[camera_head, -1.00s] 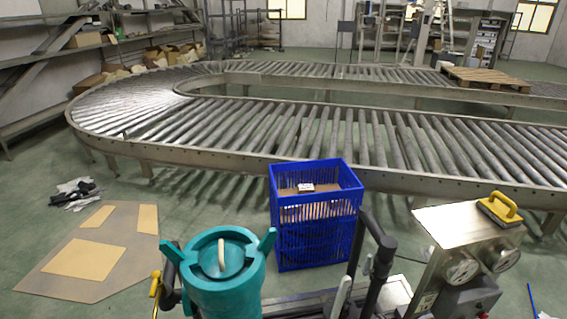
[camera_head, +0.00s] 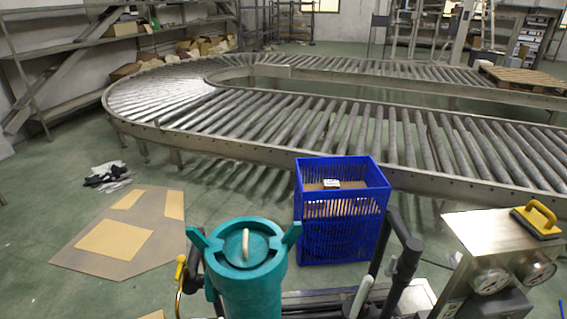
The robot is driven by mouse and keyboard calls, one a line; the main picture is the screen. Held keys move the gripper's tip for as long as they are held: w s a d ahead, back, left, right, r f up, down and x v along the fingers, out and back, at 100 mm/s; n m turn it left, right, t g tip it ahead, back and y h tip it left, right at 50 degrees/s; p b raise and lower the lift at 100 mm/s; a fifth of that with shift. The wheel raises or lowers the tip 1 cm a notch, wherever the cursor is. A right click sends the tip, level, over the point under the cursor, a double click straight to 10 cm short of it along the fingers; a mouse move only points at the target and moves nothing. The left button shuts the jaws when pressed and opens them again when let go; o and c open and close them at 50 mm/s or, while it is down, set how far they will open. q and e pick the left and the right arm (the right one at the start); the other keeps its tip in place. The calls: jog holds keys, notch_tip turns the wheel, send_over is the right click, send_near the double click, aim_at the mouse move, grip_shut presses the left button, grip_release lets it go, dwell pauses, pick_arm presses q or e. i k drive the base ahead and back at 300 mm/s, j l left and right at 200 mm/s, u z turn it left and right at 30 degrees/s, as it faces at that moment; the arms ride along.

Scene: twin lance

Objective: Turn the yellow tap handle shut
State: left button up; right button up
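A small yellow handle (camera_head: 181,268) stands upright at the lower left of the teal canister (camera_head: 252,290). It looks like the tap handle, but it is too small to tell whether the tap is open or shut. The canister has a round teal lid with a cream grip on top and two teal lugs at its sides. Neither my left nor my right gripper shows in the head view.
A steel box (camera_head: 490,232) with round gauges stands at right, with a yellow-handled pad (camera_head: 540,218) on top. Black bent tubes (camera_head: 405,262) rise beside it. A blue crate (camera_head: 340,235) stands behind, before the roller conveyor (camera_head: 250,150). Flat cardboard (camera_head: 75,255) lies left on open floor.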

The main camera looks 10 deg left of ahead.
aim_at(182, 260)
jog(key=u, duration=1.25)
